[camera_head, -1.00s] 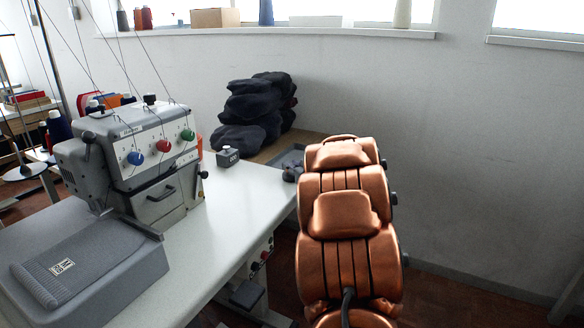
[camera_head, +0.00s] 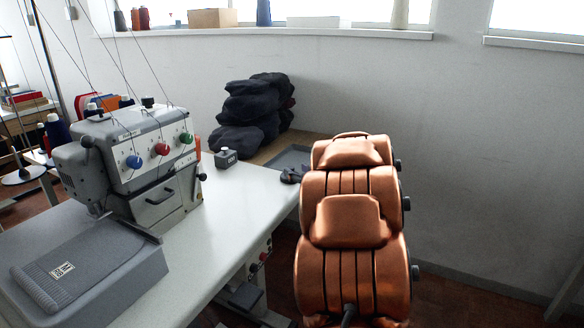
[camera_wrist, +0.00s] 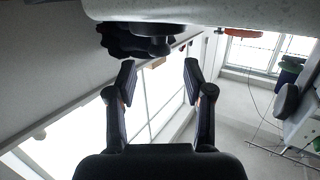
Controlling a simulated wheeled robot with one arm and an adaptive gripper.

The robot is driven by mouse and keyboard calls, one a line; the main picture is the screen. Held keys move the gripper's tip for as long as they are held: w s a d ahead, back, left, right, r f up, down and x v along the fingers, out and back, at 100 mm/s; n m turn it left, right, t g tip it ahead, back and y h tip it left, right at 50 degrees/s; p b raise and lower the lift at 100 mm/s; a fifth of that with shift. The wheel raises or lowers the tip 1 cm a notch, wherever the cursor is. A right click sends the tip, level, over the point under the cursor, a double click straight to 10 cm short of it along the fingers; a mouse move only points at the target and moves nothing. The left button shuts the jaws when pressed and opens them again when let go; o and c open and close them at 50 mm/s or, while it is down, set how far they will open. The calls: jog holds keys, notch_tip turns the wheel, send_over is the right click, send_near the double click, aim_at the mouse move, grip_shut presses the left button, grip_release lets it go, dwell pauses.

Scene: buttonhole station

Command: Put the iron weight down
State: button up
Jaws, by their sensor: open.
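The iron weight (camera_head: 226,159) is a small dark grey block with a knob on top. It stands upright on the white table (camera_head: 240,190), to the right of the sewing machine. In the wrist view, which is upside down, the weight (camera_wrist: 154,30) shows dark at the table's edge with its knob pointing down the picture. My gripper (camera_wrist: 160,84) is open there, its two fingers spread and apart from the weight, with nothing between them. In the head view my copper arm hides most of the gripper; a small dark part shows at the arm's left edge.
A pile of dark cloth (camera_head: 255,112) lies behind the weight, near a grey tray (camera_head: 290,157). The table between machine and arm is clear.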

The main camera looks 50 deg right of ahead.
jog(key=p+v, duration=0.1)
jog(key=v, duration=0.6)
dwell(0.5)
